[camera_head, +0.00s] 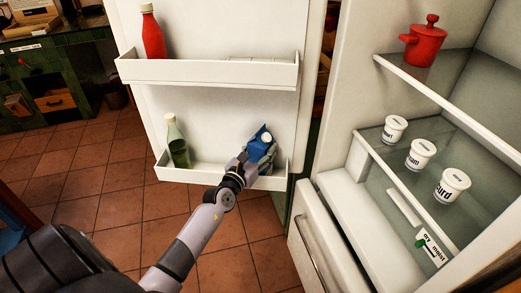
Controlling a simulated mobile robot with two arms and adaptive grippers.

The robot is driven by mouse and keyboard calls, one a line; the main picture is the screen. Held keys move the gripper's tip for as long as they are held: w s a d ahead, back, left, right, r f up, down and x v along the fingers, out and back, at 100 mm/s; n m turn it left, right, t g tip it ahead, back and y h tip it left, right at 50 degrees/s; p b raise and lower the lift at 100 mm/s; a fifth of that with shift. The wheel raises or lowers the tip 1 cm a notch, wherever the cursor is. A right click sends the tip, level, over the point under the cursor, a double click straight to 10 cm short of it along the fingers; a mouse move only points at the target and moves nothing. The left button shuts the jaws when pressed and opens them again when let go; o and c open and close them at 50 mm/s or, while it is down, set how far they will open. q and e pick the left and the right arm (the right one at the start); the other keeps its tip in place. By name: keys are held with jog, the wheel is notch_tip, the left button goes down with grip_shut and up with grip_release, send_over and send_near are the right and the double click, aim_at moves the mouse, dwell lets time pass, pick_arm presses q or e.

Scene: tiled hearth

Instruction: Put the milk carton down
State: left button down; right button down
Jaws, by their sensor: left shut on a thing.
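The milk carton (260,150) is blue with a white cap and sits at the right end of the lower door shelf (200,174) of the open fridge. It looks slightly tilted. My left gripper (258,158) is shut on it, with the arm reaching in from the lower left. The gripper hides the carton's lower part, so I cannot tell whether its base touches the shelf. My right gripper is not in view.
A green bottle (177,143) stands at the lower shelf's left end; the shelf's middle is free. A red bottle (153,34) stands on the upper door shelf (210,73). Inside the fridge are a red pot (423,46) and three white tubs (420,154).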

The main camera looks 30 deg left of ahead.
pick_arm(q)
jog(key=c, duration=0.7)
grip_release()
